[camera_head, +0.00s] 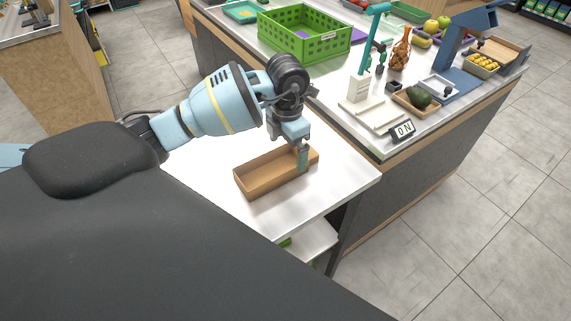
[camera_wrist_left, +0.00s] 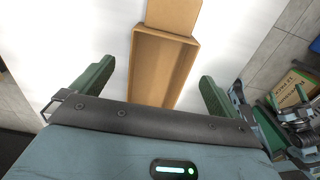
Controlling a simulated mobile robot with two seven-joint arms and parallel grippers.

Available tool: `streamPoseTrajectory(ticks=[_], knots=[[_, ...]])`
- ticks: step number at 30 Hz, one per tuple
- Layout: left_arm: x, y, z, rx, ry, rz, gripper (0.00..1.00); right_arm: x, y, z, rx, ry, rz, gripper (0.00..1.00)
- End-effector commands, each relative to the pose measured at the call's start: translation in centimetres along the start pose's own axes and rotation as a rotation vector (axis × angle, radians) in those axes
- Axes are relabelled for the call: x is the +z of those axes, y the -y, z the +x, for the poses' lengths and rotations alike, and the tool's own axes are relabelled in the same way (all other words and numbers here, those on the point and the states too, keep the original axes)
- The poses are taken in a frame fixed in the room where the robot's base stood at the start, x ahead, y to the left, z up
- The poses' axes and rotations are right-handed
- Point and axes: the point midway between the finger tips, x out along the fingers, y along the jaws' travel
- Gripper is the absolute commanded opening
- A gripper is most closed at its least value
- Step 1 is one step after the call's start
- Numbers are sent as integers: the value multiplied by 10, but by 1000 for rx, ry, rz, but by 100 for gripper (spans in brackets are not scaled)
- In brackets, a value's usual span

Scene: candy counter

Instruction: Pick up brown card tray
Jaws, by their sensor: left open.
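The brown card tray (camera_head: 272,182) is an open, shallow, long box on the white counter top in the head view. My left gripper (camera_head: 303,158) points down at the tray's right part, with a finger showing against the tray there. In the left wrist view the tray (camera_wrist_left: 160,70) lies between the two green fingers of my left gripper (camera_wrist_left: 156,78). The fingers are wide apart, with white surface visible on both sides of the tray. The tray looks empty where it shows.
The white counter (camera_head: 335,180) has bare room around the tray; its front edge is close. On the higher counter behind stand a green crate (camera_head: 300,38), a white scale (camera_head: 372,115), an "ON" sign (camera_head: 402,130) and a small tray with an avocado (camera_head: 419,97).

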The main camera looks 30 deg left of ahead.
Motion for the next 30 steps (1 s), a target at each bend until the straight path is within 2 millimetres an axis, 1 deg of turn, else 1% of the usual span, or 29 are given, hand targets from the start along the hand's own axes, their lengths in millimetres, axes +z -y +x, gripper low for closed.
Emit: streamPoseTrajectory(ticks=[5, 9, 12, 19, 30], knots=[[-4, 1, 24, -3, -2, -1, 100, -8, 1, -1, 2, -15, 4, 96], [-4, 0, 42, -2, -2, 0, 100, -8, 2, -1, 2, -14, 10, 96], [-4, 0, 47, -1, -1, 0, 100, -7, 3, 0, 2, -13, 12, 96], [-4, 0, 48, 0, -1, 0, 100, -7, 3, 0, 2, -13, 11, 96], [-4, 0, 47, 0, 0, 0, 52, -6, 0, -1, 1, -10, 0, 96]])
